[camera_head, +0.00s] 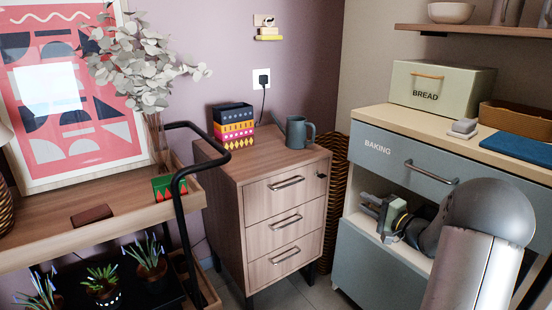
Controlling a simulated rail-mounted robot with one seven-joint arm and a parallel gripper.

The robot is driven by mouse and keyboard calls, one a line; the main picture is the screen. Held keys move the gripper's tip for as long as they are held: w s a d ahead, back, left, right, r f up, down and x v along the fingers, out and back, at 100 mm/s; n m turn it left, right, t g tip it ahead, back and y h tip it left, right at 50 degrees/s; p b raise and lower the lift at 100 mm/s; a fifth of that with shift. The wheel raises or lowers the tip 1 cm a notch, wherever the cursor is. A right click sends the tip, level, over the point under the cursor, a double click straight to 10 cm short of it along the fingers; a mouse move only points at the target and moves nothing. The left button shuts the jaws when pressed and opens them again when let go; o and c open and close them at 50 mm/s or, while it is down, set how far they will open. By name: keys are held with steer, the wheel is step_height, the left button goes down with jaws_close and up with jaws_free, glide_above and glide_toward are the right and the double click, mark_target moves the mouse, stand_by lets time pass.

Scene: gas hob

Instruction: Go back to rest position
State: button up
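My arm comes in from the lower right and bends toward the grey cabinet. My gripper (376,213) is small in this view, in front of the open shelf space of the cabinet below the drawer marked BAKING. It points to the left. A pale green and dark part (396,216) shows at the gripper; I cannot tell whether it belongs to the gripper or is a separate thing. The fingertips are too small to tell whether they are open or shut. My forearm hides part of the cabinet front.
The grey cabinet (375,262) has a drawer handle (432,172) sticking out. A BREAD box (436,88) stands on top. A wooden drawer unit (222,190) at centre bears a grey watering can (297,132) and patterned boxes (233,125). A trolley with a black handle (181,175) stands left.

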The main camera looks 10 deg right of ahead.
steer(key=s+a+r+n+g+y+p, duration=0.1)
steer(key=s+a+r+n+g+p, duration=0.25)
steer(key=a+r+p, duration=0.45)
steer(key=s+a+r+n+g+y+p, duration=0.15)
steer(key=s+a+r+g+p, duration=0.3)
steer(key=a, duration=0.65)
steer(key=s+a+r+n+g+y+p, duration=0.1)
steer(key=s+a+r+n+g+p, duration=0.2)
steer(key=s+a+r+g+p, duration=0.45)
steer(key=s+a+r+n+h+p, duration=0.1)
steer(key=s+r+n+h+p, duration=0.2)
steer(key=s+r+h+p, duration=0.2)
steer(key=s+a+r+n+h+p, duration=0.1)
steer(key=s+r+n+h+p, duration=0.2)
steer(key=s+r+p, duration=0.4)
steer(key=s+g+h+p, duration=0.1)
steer(key=s+p, duration=0.4)
steer(key=p, duration=0.1)
steer(key=shift+s+a+r+h, duration=0.15)
steer(key=shift+a+r+h, duration=0.2)
steer(key=shift+a+r, duration=0.05)
